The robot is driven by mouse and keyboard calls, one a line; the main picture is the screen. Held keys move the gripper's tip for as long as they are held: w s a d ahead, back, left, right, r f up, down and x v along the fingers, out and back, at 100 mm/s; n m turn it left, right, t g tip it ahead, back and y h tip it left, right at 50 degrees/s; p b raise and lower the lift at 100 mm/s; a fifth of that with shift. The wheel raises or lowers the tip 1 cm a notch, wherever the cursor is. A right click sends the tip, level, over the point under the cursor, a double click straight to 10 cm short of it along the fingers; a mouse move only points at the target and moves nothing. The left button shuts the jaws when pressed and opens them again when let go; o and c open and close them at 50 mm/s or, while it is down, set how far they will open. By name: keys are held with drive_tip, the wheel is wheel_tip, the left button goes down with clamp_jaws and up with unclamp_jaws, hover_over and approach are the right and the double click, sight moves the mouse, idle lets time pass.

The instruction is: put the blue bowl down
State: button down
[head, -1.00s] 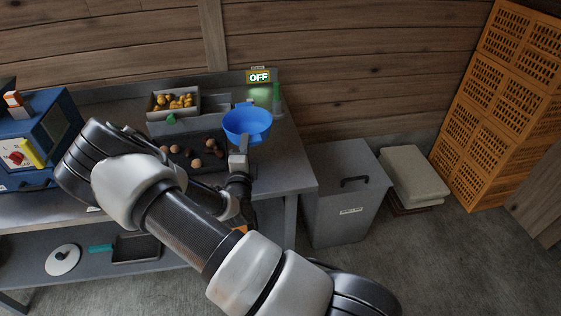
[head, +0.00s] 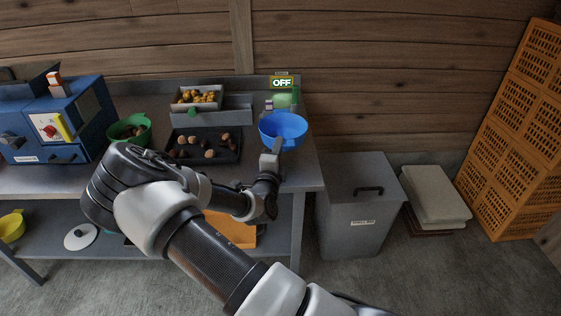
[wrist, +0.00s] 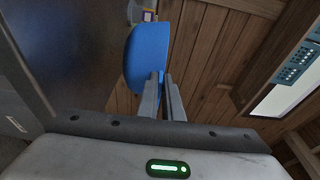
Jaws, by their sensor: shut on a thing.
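The blue bowl (head: 284,125) is at the right end of the workbench in the head view, with its opening up. My gripper (head: 277,146) is shut on the near side of its rim. In the wrist view the bowl (wrist: 147,58) is seen from the side, with the two fingers (wrist: 162,95) close together at its edge. I cannot tell whether the bowl's base touches the bench top.
A dark tray (head: 205,146) with several brown lumps lies left of the bowl. A box of yellow pieces (head: 197,97), a green bowl (head: 130,130) and a blue machine (head: 55,125) are farther left. An OFF sign (head: 282,83) stands behind. A grey bin (head: 360,215) stands right of the bench.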

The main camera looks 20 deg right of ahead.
drive_tip(key=shift+f+b, duration=0.5)
drive_tip(key=shift+f, duration=1.9)
drive_tip(key=c, duration=1.9)
unclamp_jaws()
